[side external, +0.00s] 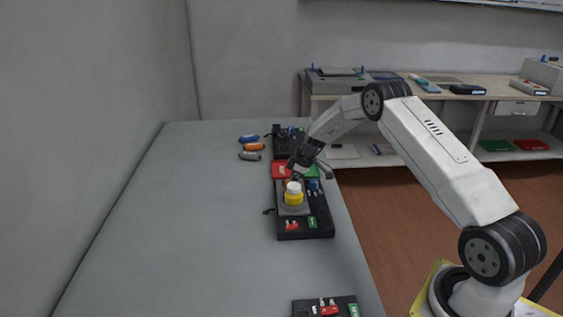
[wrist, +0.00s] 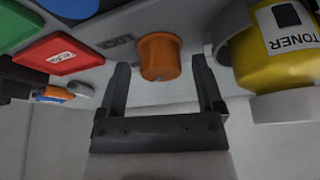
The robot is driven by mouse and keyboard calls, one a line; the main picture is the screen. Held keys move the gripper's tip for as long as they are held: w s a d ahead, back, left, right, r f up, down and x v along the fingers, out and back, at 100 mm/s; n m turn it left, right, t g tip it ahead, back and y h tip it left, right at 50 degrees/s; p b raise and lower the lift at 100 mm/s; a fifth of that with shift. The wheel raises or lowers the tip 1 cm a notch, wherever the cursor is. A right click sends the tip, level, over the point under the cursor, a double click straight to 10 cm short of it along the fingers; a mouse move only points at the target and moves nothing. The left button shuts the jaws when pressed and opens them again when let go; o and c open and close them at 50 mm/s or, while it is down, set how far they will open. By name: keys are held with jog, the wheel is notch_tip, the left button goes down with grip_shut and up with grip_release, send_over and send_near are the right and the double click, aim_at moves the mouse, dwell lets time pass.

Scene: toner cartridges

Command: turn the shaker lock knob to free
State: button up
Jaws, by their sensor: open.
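The shaker lock knob appears to be the orange round knob (wrist: 158,50) in the middle of the wrist view, with small lettering beside it on the grey panel. My gripper (wrist: 160,75) is open, with one finger on each side of the knob. I cannot tell whether the fingers touch it. A yellow toner bottle (wrist: 283,45) with a white end stands close on the right. In the side external view my gripper (side external: 305,170) is low over the black station, just behind the yellow bottle (side external: 294,197) with its white cap. The knob is not clearly visible there.
A red plate (wrist: 58,54) and a green plate (wrist: 35,22) lie left of the knob in the wrist view. Orange, blue and grey cartridges (side external: 253,147) lie on the table (side external: 180,230), which is otherwise clear on the left. Another black unit (side external: 330,306) sits at the front.

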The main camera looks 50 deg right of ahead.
jog(key=shift+a, duration=0.1)
jog(key=shift+m+t+h, duration=0.4)
jog(key=shift+m+h, duration=0.4)
jog(key=shift+m, duration=1.6)
jog(key=shift+m+h, duration=0.3)
jog(key=shift+m, duration=0.5)
jog(key=shift+a+m+h, duration=0.1)
jog(key=shift+m+h, duration=0.5)
jog(key=shift+m, duration=0.9)
jog(key=shift+a+m+g+h, duration=0.1)
jog(key=shift+m+g+h, duration=0.5)
jog(key=shift+m, duration=1.4)
jog(key=shift+m+h, duration=0.3)
jog(key=shift+m, duration=0.4)
